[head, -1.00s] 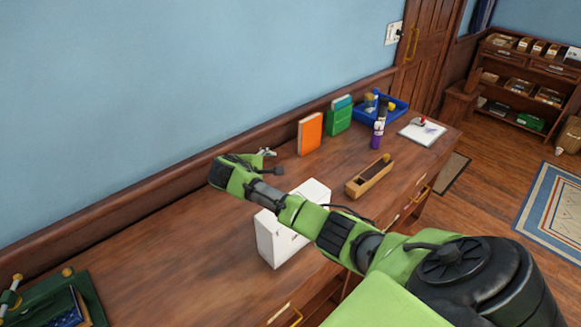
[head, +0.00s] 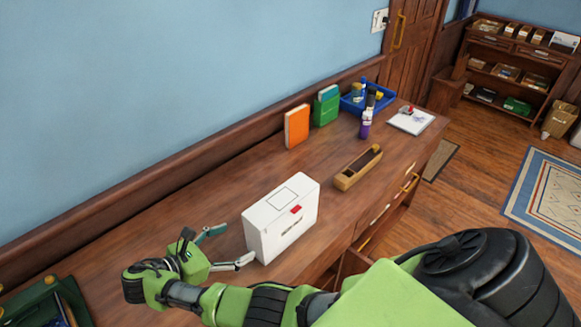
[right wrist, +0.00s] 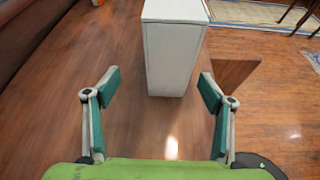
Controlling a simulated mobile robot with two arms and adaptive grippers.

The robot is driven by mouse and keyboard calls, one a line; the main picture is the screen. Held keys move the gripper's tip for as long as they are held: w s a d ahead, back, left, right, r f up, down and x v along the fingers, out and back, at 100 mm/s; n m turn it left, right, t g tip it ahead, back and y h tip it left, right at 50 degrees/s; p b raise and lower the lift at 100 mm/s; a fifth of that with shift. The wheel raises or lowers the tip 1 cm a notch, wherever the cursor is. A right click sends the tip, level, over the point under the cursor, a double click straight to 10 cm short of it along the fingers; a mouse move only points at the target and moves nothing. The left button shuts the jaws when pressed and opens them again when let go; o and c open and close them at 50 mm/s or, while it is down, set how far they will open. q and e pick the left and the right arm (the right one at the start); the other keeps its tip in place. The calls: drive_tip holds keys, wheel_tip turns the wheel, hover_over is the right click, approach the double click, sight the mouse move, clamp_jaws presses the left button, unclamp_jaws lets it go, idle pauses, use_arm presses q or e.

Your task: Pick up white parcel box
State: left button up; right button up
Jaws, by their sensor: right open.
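The white parcel box (head: 270,235) stands upright on the wooden desk, with a red mark and dark print on it. My right gripper (head: 232,247) is at the box's left end, with its fingers spread and pointing toward it. In the right wrist view the box (right wrist: 173,58) stands ahead, between the lines of the two open fingers (right wrist: 160,88), and nothing is between the pads. Whether a fingertip touches the box is not clear in the head view. My left gripper is not in view.
The desk (head: 170,228) also holds a wooden tray (head: 347,181), an orange book (head: 297,127), a green box (head: 327,107), a purple bottle (head: 366,125) and a blue tray (head: 349,107). Dark green items (head: 22,311) lie at the lower left. Desk around the box is clear.

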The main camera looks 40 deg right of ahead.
sight(253, 239)
drive_tip(key=x, duration=0.2)
drive_tip(key=s+b+x, duration=0.1)
drive_tip(key=x, duration=0.5)
drive_tip(key=shift+s+f+b, duration=0.2)
drive_tip(key=shift+f+b, duration=0.15)
drive_tip(key=b+x, duration=0.1)
drive_tip(key=x, duration=0.1)
drive_tip(key=b+x, duration=0.1)
drive_tip(key=x, duration=0.2)
drive_tip(key=shift+s+d+f, duration=0.1)
drive_tip(key=shift+s+d, duration=0.1)
drive_tip(key=shift+d, duration=0.05)
drive_tip(key=shift+c, duration=0.4)
drive_tip(key=c, duration=1.2)
